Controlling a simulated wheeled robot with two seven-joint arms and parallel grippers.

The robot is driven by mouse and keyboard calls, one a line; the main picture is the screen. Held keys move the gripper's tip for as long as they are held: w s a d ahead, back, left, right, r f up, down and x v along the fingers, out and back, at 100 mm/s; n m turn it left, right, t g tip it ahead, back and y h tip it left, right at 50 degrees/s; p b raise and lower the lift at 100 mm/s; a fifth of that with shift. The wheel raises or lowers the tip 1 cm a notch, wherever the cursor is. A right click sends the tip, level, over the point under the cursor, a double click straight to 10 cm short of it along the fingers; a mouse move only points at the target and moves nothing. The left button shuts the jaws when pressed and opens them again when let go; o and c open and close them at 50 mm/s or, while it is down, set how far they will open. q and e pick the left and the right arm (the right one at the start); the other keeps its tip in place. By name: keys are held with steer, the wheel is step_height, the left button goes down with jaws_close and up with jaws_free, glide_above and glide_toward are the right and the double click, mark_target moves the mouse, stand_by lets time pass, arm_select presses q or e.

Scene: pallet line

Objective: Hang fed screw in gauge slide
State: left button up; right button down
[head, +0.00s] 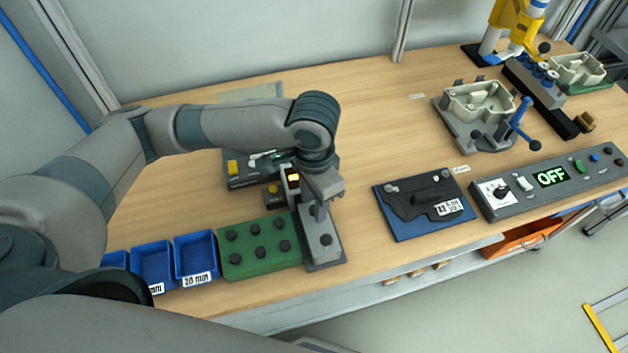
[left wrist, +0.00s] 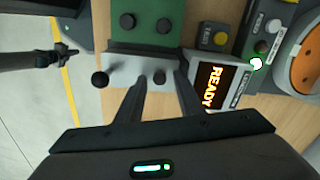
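A grey plate fixture stands beside the green block near the table's front edge; I take it for the gauge slide (head: 326,255). It also shows in the left wrist view (left wrist: 120,66), with a black round knob at its outer end. My left gripper (head: 319,213) is low over this plate and points down. In the left wrist view its fingers (left wrist: 160,84) stand apart, with a small dark round piece (left wrist: 160,77) between them. The fingers look clear of it. I cannot tell whether that piece is the screw. My right gripper is not in view.
A green block (head: 260,262) with several black knobs and blue bins (head: 195,258) stand left of the plate. A display reading READY (left wrist: 210,87) is close to the fingers. A blue board (head: 425,228) and a control panel reading OFF (head: 495,213) lie to the right.

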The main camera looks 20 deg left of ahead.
arm_select(q)
step_height(320, 180, up, 12)
steer(key=b, duration=0.1)
steer(key=shift+b, duration=0.35)
steer(key=shift+f, duration=0.1)
stand_by(0.7)
